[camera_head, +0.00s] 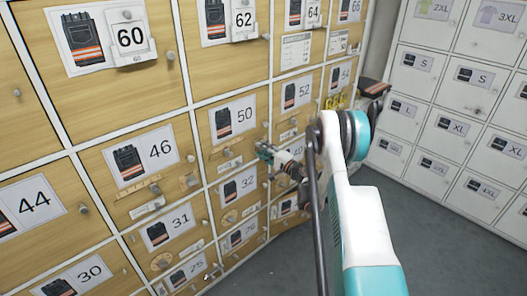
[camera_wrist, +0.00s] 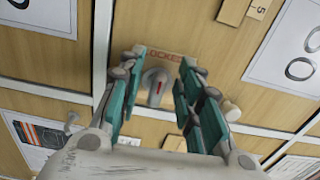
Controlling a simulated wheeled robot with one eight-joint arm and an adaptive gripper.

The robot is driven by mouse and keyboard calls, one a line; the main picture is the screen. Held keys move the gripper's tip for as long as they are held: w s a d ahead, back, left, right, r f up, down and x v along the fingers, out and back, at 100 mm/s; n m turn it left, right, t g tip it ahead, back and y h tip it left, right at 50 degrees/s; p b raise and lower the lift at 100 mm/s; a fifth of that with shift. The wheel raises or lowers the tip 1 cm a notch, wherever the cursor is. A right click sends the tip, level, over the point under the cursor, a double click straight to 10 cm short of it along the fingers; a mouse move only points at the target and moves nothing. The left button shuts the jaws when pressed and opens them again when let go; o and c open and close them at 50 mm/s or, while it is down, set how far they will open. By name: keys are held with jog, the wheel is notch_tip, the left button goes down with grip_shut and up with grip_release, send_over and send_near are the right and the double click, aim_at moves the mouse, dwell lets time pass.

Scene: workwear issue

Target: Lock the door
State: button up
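A grey turn knob (camera_wrist: 155,84) with a red mark sits on a light wooden locker door (camera_wrist: 225,60) in the wrist view. Red lettering reading "LOCKE…" (camera_wrist: 160,55) shows just beyond the knob, partly covered by my fingers. My gripper (camera_wrist: 160,64) is open, with one teal finger on each side of the knob. Gaps show between the fingers and the knob; I cannot tell how deep the fingers reach. In the head view my gripper (camera_head: 266,153) is at the locker wall, just below and right of the door labelled 50 (camera_head: 245,113). The knob is hidden there.
A small round pull knob (camera_wrist: 230,111) stands right of my fingers. Numbered wooden lockers (camera_head: 146,162) fill the left side, with knobs sticking out. White lockers (camera_head: 435,145) stand on the right. Grey floor (camera_head: 290,265) is clear between them. Dark folded clothing (camera_head: 373,86) is behind my arm.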

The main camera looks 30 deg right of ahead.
jog(key=v, duration=1.1)
jog(key=shift+s, duration=0.4)
jog(key=shift+d, duration=0.15)
